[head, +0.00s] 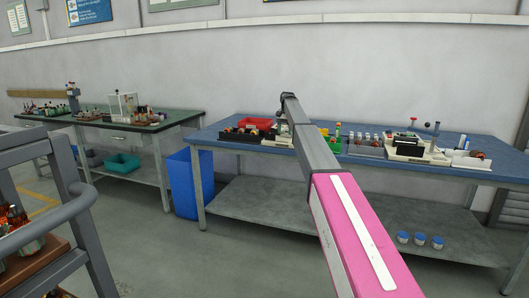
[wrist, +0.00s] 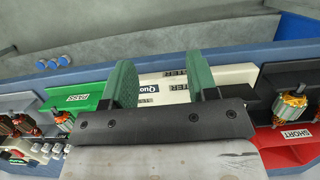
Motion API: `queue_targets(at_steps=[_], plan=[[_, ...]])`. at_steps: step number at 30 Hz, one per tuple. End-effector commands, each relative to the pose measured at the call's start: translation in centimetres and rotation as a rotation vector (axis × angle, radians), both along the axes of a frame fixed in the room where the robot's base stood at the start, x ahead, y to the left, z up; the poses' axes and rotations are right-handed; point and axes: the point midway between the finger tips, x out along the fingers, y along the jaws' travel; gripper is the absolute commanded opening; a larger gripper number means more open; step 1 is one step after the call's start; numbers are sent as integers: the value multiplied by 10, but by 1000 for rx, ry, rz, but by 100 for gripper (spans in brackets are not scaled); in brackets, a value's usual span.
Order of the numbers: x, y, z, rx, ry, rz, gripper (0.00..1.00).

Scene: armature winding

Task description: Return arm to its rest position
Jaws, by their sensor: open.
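My gripper (wrist: 163,80) shows in the wrist view with its two green fingers wide apart and nothing held between them. It hangs over a white tester (wrist: 160,92) on the blue bench; the height above it is hard to judge. In the head view my arm (head: 315,150) stretches forward to the blue-topped bench (head: 225,143), and its links hide the gripper.
In the wrist view, a green PASS tray (wrist: 75,100) lies left and a red SHORT tray (wrist: 295,135) right; an armature (wrist: 290,103) sits at right. A blue bin (head: 190,185) stands between benches. A cart rail (head: 60,205) is near left.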

Motion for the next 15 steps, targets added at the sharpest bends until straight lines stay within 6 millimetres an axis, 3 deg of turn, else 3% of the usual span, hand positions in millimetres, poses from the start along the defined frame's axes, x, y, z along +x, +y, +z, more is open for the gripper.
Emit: queue_targets(at_steps=[8,15], plan=[[-73,-13,-80,0,-28,30,53],[-187,-32,-184,-4,-76,84,53]])
